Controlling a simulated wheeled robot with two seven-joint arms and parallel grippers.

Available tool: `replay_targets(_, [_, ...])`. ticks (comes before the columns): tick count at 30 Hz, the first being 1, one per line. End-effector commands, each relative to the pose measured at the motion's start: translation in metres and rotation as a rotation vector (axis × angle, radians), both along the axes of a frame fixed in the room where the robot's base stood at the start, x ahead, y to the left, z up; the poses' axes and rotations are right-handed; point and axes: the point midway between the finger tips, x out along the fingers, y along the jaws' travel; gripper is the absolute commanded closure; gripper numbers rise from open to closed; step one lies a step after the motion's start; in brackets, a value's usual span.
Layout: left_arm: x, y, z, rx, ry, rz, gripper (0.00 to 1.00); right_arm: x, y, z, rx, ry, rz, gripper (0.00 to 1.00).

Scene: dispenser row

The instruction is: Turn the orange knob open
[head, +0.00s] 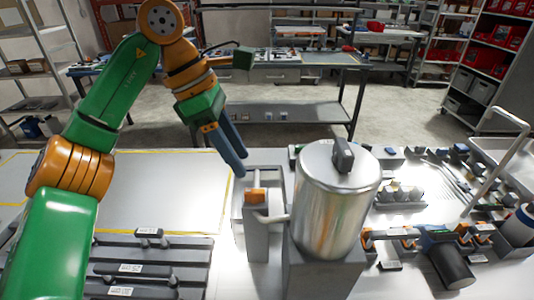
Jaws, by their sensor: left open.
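The orange knob (256,195) sits on top of a grey block left of a silver metal canister (331,208). A pale pipe joins the block and the canister. The canister has a dark handle on its lid and stands on a grey pedestal. My left gripper (238,168) comes down from above, with its long blue-grey fingers pointing toward the knob. It is open, and its fingertips are just above and left of the knob, with no contact that I can make out. My right gripper is not in view.
Slatted grey racks (150,268) lie at the front left. Right of the canister are a dark cup (450,265), orange-tipped fittings and small parts. A white cart frame (498,150) stands at the right. The yellow-outlined table area (165,190) at left is clear.

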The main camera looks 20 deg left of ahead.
Motion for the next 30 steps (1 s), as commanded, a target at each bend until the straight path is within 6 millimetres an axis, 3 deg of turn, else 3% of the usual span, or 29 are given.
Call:
replay_targets(12, [0.005,-0.023,-0.059,0.001,0.002,-0.002,0.51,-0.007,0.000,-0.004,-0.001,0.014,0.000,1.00])
replay_targets(21, [0.006,-0.026,-0.066,-0.001,0.000,0.000,0.51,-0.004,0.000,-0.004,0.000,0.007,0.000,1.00])
replay_targets(27, [0.006,-0.026,-0.066,-0.001,0.001,0.000,1.00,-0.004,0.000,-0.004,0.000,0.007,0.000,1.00])
replay_targets(30, [0.006,-0.026,-0.065,-0.001,0.001,0.000,1.00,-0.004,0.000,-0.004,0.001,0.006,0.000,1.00])
